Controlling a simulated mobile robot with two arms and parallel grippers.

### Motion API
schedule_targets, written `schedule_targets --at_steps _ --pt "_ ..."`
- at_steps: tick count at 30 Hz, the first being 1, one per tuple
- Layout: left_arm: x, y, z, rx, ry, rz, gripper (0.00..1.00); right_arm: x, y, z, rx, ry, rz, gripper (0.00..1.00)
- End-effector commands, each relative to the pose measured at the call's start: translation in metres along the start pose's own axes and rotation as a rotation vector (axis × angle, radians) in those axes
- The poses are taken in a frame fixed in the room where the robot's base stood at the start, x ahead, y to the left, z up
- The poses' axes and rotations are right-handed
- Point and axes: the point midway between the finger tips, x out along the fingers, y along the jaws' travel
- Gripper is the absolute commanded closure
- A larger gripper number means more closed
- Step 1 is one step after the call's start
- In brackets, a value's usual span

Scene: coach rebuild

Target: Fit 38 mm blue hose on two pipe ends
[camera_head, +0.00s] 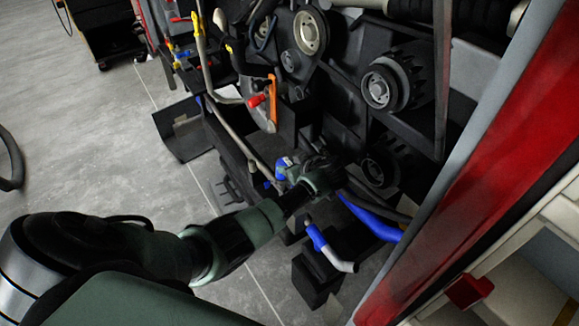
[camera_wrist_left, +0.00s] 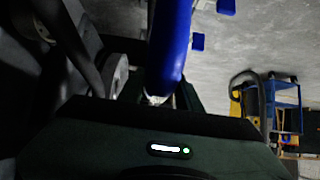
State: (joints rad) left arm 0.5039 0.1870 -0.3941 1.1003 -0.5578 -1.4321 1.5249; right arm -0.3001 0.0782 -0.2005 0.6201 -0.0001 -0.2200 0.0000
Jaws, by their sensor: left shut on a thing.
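My left gripper (camera_head: 322,176) reaches into the dark engine bay and is shut on the blue hose. The blue hose (camera_head: 372,220) runs down and right from beside the gripper, partly hidden by it and a dark hose. It also stands large in the left wrist view (camera_wrist_left: 170,45), its lower end close to the gripper, by a small metal piece (camera_wrist_left: 156,99). I cannot tell whether the hose touches either pipe end. My right gripper is not in view.
Pulleys (camera_head: 380,90) and dark brackets crowd the bay above and right of the gripper. A red panel (camera_head: 480,165) edges the bay on the right. A thin grey pipe (camera_head: 240,133) slants down toward the gripper.

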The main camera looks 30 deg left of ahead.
Motion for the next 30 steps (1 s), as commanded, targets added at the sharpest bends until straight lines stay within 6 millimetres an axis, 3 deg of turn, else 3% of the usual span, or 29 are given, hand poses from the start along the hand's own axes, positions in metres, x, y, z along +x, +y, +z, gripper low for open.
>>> schedule_targets --at_steps 16,17,19,26,28,30 --pt "0.0049 -0.0004 0.0071 0.0 -0.003 -0.001 1.0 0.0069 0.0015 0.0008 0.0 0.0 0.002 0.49" --pt "0.005 -0.0005 0.0072 0.001 -0.003 -0.001 0.6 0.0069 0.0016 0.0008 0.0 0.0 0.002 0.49" --pt "0.005 -0.0006 0.0073 0.001 -0.003 -0.001 0.41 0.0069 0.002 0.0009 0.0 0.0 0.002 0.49" --pt "0.0047 -0.0002 0.0063 0.0 -0.001 0.0 0.4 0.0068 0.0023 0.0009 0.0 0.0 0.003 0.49" --pt "0.0049 -0.0005 0.0069 0.001 -0.002 -0.001 0.27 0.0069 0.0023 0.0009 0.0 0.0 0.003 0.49" --pt "0.0049 -0.0005 0.0067 0.001 -0.002 -0.001 0.22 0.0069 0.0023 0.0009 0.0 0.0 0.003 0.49"
